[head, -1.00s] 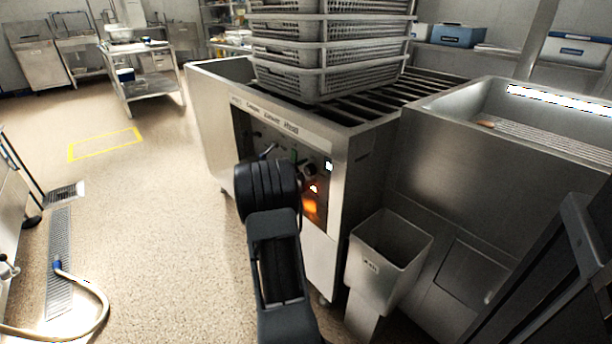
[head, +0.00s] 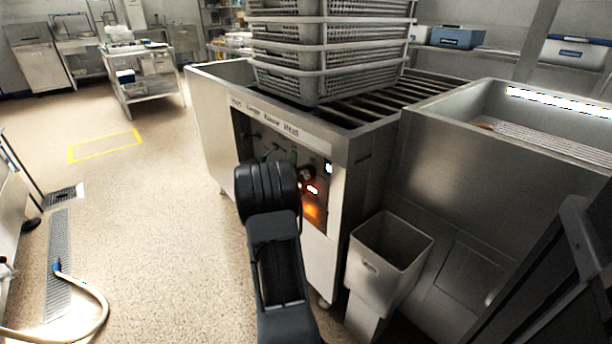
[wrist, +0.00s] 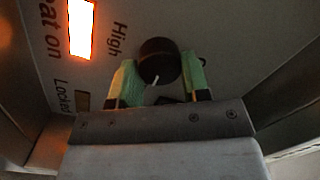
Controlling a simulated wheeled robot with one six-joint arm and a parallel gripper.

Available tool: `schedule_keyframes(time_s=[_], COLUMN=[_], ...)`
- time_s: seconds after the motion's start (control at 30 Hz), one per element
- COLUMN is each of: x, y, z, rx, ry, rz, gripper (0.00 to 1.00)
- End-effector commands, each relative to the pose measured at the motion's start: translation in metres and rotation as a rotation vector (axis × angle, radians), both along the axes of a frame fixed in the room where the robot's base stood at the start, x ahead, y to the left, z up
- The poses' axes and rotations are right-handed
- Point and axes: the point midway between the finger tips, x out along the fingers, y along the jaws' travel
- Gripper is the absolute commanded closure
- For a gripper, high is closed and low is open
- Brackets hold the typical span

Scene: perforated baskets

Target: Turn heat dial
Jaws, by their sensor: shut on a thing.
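In the head view the dial (head: 306,174) shows just right of my dark wrist, which hides most of the gripper.
A lit orange lamp (wrist: 81,28) labelled "Heat on" and a "Locked" label sit left of the dial. Perforated baskets (head: 330,55) are stacked on the metal unit (head: 348,150). A steel bin (head: 385,262) stands at front right.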

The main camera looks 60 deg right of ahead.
Motion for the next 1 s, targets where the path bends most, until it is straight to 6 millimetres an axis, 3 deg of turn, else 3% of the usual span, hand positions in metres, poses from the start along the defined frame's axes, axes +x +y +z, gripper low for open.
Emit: schedule_keyframes(time_s=[0.37,1.0], x=[0.0004,0.0025], y=[-0.0019,-0.0034], z=[0.0076,0.0098], rx=[0.062,0.252], ry=[0.186,0.761], rz=[0.001,0.001], gripper=[0.81,0.81])
